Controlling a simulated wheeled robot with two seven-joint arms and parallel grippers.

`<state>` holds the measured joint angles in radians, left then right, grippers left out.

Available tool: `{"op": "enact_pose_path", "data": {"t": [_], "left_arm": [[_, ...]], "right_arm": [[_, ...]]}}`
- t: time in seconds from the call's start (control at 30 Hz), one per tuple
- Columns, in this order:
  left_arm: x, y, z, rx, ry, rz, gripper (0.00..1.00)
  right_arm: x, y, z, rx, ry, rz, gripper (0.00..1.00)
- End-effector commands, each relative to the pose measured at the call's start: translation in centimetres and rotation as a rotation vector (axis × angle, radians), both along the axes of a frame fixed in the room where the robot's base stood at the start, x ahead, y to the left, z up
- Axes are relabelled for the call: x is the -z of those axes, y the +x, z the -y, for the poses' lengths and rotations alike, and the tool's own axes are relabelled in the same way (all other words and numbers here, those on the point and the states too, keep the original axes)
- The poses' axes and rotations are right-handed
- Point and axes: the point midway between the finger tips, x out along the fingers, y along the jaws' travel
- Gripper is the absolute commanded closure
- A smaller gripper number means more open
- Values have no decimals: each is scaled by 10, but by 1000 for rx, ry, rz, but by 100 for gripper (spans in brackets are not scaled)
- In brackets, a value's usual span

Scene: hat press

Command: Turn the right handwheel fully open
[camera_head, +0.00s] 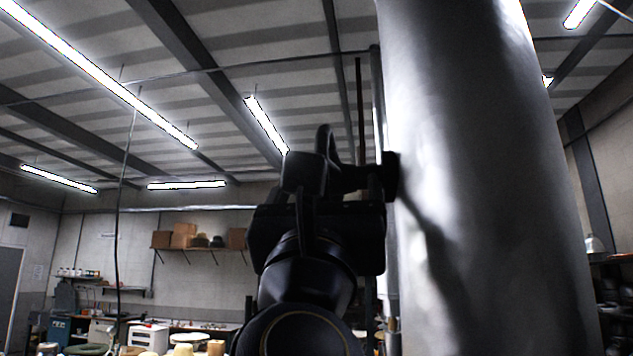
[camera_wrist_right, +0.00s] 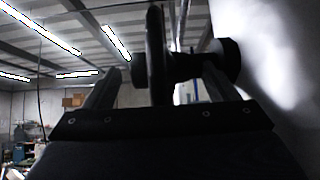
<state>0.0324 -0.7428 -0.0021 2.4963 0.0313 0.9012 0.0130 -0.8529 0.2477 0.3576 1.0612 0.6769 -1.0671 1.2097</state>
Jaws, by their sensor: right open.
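The dark handwheel (camera_head: 325,142) shows nearly edge-on in the head view, left of a big grey metal cylinder (camera_head: 480,180). In the right wrist view its rim (camera_wrist_right: 155,50) stands upright in the middle, and a dark stem (camera_wrist_right: 188,66) runs right to a round fitting (camera_wrist_right: 229,61) by the cylinder. My right gripper (camera_head: 318,205) is just below and in front of the wheel. Its two fingers (camera_wrist_right: 158,88) are apart, one on each side of the rim. I cannot tell whether either touches it. The lower part of the wheel is hidden by my gripper. My left gripper is not in view.
The cylinder fills the right side and stands close to my right gripper. A thin vertical pipe (camera_head: 377,110) runs along its left edge. A hanging cable (camera_head: 121,200) is at left. Shelves (camera_head: 200,248) and cluttered benches lie far behind. The space left of the wheel looks clear.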

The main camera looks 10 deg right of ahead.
Motion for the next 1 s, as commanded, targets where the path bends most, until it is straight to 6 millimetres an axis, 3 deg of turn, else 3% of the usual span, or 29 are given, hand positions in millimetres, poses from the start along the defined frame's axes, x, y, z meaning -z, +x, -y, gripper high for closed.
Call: {"op": "enact_pose_path", "data": {"t": [0.33,0.7,1.0], "left_arm": [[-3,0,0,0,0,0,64],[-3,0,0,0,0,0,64],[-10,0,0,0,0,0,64]], "right_arm": [[-4,4,1,0,-2,1,20],[-4,4,1,0,-2,1,65],[-7,3,1,-3,15,-42,65]]}}
